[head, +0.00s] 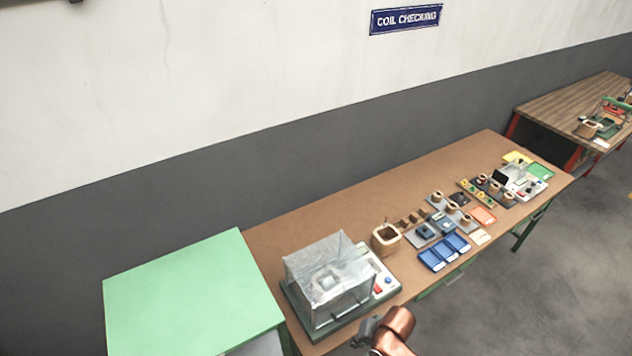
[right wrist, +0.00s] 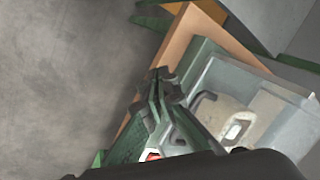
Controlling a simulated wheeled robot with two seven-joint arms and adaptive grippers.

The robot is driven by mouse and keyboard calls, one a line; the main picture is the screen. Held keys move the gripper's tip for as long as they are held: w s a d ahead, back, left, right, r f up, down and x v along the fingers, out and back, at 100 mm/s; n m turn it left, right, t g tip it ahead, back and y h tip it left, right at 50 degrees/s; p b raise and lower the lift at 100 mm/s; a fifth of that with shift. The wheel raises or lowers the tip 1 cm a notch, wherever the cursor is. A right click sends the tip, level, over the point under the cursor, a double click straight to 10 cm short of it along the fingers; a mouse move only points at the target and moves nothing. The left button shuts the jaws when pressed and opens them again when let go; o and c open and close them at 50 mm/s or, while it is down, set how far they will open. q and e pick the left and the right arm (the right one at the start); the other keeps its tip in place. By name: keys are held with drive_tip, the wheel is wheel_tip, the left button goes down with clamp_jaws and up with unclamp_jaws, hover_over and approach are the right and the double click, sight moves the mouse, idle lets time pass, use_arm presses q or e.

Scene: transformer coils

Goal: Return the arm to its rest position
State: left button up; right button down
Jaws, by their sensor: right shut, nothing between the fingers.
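My right gripper (head: 368,332) shows at the bottom of the head view, beside my copper-coloured arm link, off the front edge of the brown bench (head: 300,213). In the right wrist view its fingers (right wrist: 161,78) are together with nothing between them. Beyond them lie the bench edge and the clear-covered test box (right wrist: 262,100). In the head view the gripper is just in front of this box (head: 328,280), and no contact can be made out. My left gripper is in neither view.
A green cabinet (head: 190,295) stands left of the bench. Right of the test box are a tan coil former (head: 386,238), blue trays (head: 444,252) and several small coils and instruments. A wooden table (head: 570,103) stands far right. Grey floor (head: 500,300) in front is clear.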

drive_tip(key=s+d+r+n+t+h, duration=0.1)
drive_tip(key=s+d+r+n+h, duration=0.1)
drive_tip(key=s+d, duration=0.8)
drive_tip(key=s+d+r+n+t+h, duration=0.1)
drive_tip(key=s+d+r+h, duration=0.1)
drive_tip(key=s+d, duration=0.75)
wheel_tip(320, 180, down, 38)
drive_tip(key=d+g+b, duration=0.1)
drive_tip(key=g+b, duration=0.1)
drive_tip(key=b, duration=0.7)
use_arm(q)
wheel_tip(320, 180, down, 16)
drive_tip(key=b, duration=0.7)
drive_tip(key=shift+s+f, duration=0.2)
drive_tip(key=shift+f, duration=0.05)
use_arm(e)
drive_tip(key=s+f, duration=0.9)
drive_tip(key=f, duration=0.4)
drive_tip(key=s+f+n+g, duration=0.1)
drive_tip(key=s+f, duration=0.9)
drive_tip(key=f, duration=0.3)
drive_tip(key=shift+s+d+f, duration=0.2)
drive_tip(key=shift+d+f, duration=0.05)
